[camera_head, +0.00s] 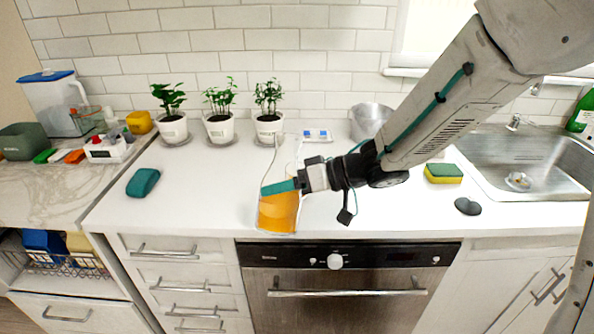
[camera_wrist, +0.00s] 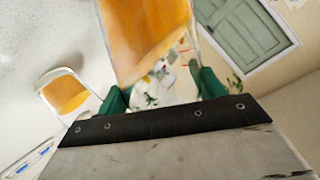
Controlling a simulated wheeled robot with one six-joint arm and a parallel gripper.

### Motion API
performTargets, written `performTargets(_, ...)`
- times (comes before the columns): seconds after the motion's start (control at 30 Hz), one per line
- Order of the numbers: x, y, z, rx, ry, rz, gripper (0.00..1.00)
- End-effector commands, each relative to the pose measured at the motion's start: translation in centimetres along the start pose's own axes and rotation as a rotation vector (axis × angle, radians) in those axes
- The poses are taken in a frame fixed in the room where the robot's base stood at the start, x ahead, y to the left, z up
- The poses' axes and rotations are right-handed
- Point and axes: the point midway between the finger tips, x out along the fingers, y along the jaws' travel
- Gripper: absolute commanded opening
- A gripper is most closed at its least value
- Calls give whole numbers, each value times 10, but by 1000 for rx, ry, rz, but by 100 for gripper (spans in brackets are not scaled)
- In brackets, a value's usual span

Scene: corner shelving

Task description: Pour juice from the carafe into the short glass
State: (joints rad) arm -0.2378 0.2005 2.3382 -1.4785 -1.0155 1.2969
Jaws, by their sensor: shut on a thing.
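The carafe (camera_head: 279,212) is clear, with a wide base, a narrow neck and orange juice in its lower part. It is near upright with a slight lean, at the counter's front edge; I cannot tell whether its base touches the counter. My gripper (camera_head: 281,187) is shut on its body from the right. In the wrist view, the carafe (camera_wrist: 146,38) rises between the green fingers of my gripper (camera_wrist: 162,92). A short glass (camera_wrist: 64,92) with orange liquid in it shows at the left of the wrist view. I cannot make it out in the head view.
Several potted plants, one of them at the left (camera_head: 172,127), stand along the back wall. A metal bucket (camera_head: 369,121) is behind my arm. A yellow-green sponge (camera_head: 443,173) and the sink (camera_head: 535,165) are at the right. The counter left of the carafe is mostly clear, with a teal object (camera_head: 143,182).

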Motion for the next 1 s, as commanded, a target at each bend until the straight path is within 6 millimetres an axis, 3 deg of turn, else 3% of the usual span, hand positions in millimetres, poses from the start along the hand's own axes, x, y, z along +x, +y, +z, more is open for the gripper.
performTargets(0.5, 3, -4, 4, -409, 65, 166, 14)
performTargets(0.83, 5, 0, 6, -527, 82, 215, 14)
performTargets(1.0, 0, -8, -5, -541, 87, 219, 14)
